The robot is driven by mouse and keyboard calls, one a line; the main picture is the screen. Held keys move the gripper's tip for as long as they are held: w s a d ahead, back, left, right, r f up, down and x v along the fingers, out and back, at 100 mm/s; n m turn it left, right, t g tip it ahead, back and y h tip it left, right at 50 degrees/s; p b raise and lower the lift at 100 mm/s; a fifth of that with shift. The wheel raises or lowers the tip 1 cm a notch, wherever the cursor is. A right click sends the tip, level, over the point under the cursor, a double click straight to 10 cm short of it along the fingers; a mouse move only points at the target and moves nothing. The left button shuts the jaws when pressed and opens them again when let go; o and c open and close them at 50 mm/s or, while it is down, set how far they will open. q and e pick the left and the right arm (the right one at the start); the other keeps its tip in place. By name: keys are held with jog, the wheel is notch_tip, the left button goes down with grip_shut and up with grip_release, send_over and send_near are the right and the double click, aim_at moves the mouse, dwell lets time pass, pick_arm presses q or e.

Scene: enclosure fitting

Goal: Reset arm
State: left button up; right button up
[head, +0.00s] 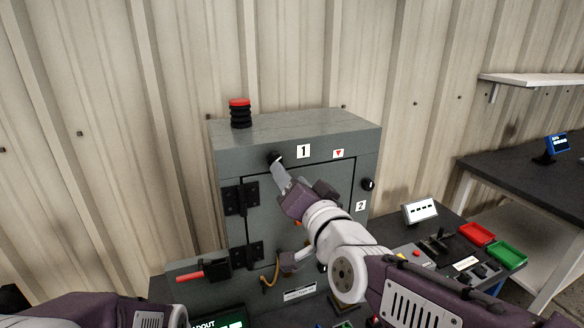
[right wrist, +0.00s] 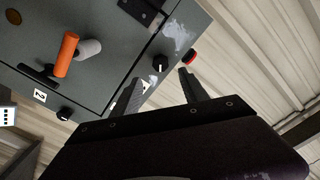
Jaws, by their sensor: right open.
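A grey enclosure (head: 300,134) stands against the wall with its door closed. A black knob beside label 1 (head: 303,151) is at the upper front; the same knob (right wrist: 160,65) shows in the right wrist view. My right gripper (head: 277,165) is at this knob, partly covering the door. In the right wrist view my right gripper (right wrist: 160,82) is open, its fingers spread, with the knob just beyond the tips. I cannot tell whether they touch.
A black stack with a red top (head: 240,112) stands on the enclosure. A second knob (head: 368,184) is on its right side near label 2 (head: 361,206). An orange handle (right wrist: 66,55) shows on the door. Red (head: 477,234) and green (head: 508,255) trays lie on the bench at right.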

pick_arm(q)
jog(key=shift+r, duration=0.75)
pick_arm(e)
jog(key=shift+s, duration=0.35)
